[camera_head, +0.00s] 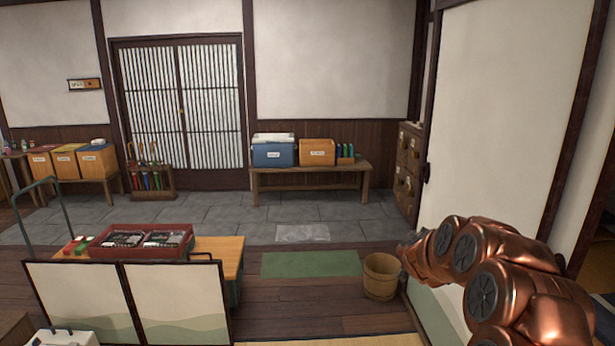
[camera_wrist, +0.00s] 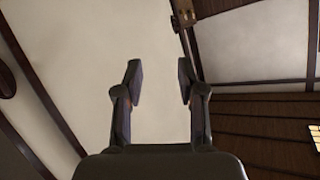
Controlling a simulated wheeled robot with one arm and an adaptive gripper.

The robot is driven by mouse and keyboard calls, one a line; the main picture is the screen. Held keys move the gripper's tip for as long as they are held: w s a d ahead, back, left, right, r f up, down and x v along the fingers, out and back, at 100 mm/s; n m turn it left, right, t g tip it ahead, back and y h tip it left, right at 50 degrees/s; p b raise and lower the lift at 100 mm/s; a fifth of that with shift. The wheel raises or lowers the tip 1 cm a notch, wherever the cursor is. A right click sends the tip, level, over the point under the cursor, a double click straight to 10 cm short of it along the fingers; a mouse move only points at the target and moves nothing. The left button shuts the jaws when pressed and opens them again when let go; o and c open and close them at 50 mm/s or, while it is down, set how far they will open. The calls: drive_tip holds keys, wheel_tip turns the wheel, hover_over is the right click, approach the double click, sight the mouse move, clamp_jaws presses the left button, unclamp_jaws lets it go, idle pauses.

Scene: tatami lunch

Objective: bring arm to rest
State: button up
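My arm, copper-coloured, reaches in from the lower right of the head view, in front of the white sliding panel (camera_head: 500,110). Its end is at the left of the arm, above and beside the wooden bucket (camera_head: 381,277), and the fingers cannot be made out there. In the wrist view my gripper (camera_wrist: 160,82) has its two dark fingers apart, with nothing between them.
A low folding screen (camera_head: 175,300) stands at the front left, before a wooden table with a red tray (camera_head: 135,252). A bench (camera_head: 310,172) along the back wall carries a blue box (camera_head: 273,155) and an orange box (camera_head: 317,152). The stone floor and green mat (camera_head: 310,264) are clear.

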drive_tip(key=s+a+r+n+g+y, duration=0.1)
drive_tip(key=s+a+r+n+y, duration=0.15)
drive_tip(key=a, duration=0.45)
drive_tip(key=s+a+r+n+y, duration=0.1)
drive_tip(key=s+a+y, duration=0.25)
drive_tip(key=a, duration=0.25)
drive_tip(key=s+a+n+g+y, duration=0.25)
drive_tip(key=s+a, duration=0.55)
drive_tip(key=s, duration=0.5)
drive_tip(key=s+d+f+g+h, duration=0.1)
drive_tip(key=s+d+g, duration=0.1)
drive_tip(key=s, duration=1.1)
drive_tip(key=s+d+f+n+g+h, duration=0.1)
drive_tip(key=s+g, duration=0.4)
drive_tip(key=s, duration=0.9)
drive_tip(key=s+d+f+n+g+h, duration=0.1)
drive_tip(key=s+d+f+g, duration=0.1)
drive_tip(key=s, duration=1.2)
drive_tip(key=shift+s+d+f+g, duration=0.2)
drive_tip(key=shift+d+f+g, duration=0.3)
drive_tip(key=shift+g, duration=0.45)
drive_tip(key=shift+f, duration=0.1)
